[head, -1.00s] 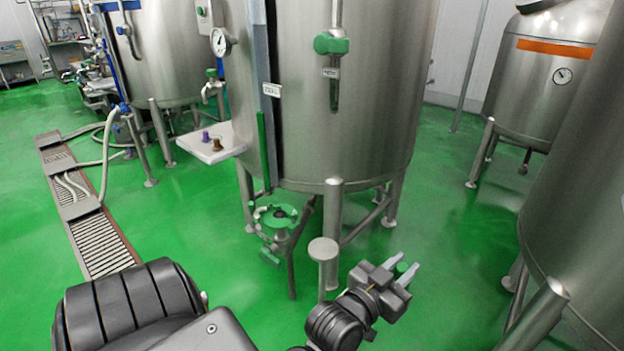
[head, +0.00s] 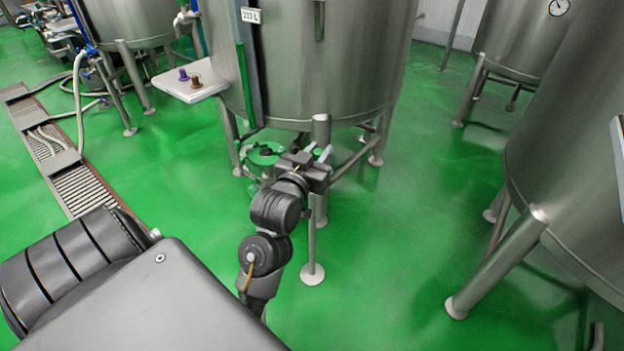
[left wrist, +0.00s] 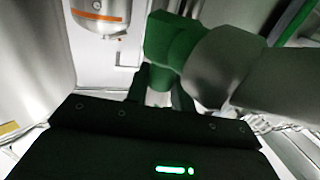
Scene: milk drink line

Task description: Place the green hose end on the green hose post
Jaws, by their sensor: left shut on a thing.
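My left gripper (head: 317,154) is in front of the lower part of the middle tank, fingers pointing up and away. In the left wrist view its fingers are closed around a green piece, which I take for the green hose end (left wrist: 172,42). A grey rounded part and tube (left wrist: 222,68) extend right from it. In the head view the held piece is too small to make out. A green ring-shaped fitting (head: 262,152) is under the tank, just left of the gripper and partly covered by it. I cannot tell whether it is the green hose post. My right gripper is not shown.
The middle steel tank (head: 300,60) stands on legs behind my gripper. A thin upright with a round foot (head: 312,275) is just below the gripper. Another large tank (head: 570,160) is close on the right. A white shelf (head: 190,88) projects left. Green floor (head: 420,230) between is clear.

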